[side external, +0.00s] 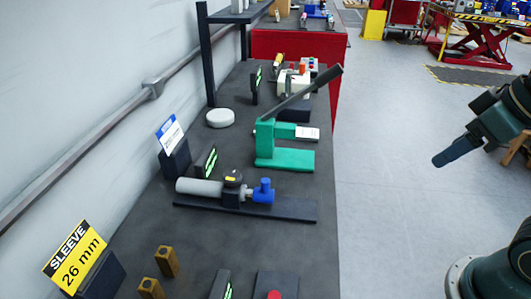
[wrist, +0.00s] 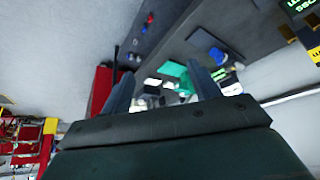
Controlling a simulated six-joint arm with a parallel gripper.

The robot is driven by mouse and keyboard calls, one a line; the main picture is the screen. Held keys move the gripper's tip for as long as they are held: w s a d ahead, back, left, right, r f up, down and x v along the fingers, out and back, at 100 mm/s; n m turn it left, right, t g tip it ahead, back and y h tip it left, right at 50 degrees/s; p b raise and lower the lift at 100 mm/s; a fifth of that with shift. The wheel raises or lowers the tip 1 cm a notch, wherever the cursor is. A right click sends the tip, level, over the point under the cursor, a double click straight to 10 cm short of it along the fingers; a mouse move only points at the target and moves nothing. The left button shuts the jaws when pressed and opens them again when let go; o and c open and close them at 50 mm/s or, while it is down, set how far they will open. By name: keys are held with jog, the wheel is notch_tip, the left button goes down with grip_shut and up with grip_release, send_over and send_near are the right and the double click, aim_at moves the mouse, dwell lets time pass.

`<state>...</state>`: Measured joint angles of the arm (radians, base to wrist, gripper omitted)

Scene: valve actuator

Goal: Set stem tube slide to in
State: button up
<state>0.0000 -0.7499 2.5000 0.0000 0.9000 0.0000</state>
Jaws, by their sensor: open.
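The valve actuator lies on a dark base plate (side external: 295,210) on the bench in the side external view. My gripper (side external: 437,161) hangs over the floor right of the bench, well apart from the actuator. In the wrist view my gripper (wrist: 163,86) shows two spread fingers with nothing held. A blue part (wrist: 217,56) shows beyond one finger.
A green lever press (side external: 285,158) stands behind the actuator. In front are brass blocks (side external: 166,261), a "SLEEVE 26 mm" sign (side external: 76,257) and a red button (side external: 274,295). A white round puck (side external: 220,117) lies at back left. The floor (side external: 385,200) beside the bench is clear.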

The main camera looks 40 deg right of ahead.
jog(key=shift+w, duration=0.1)
jog(key=c, duration=0.5)
jog(key=shift+o, duration=0.2)
jog(key=g, duration=0.6)
send_over(266, 180)
notch_tip(266, 180, down, 4)
jog(key=shift+a+r, duration=0.1)
jog(key=shift+f, duration=6.9)
jog(key=shift+c, duration=0.4)
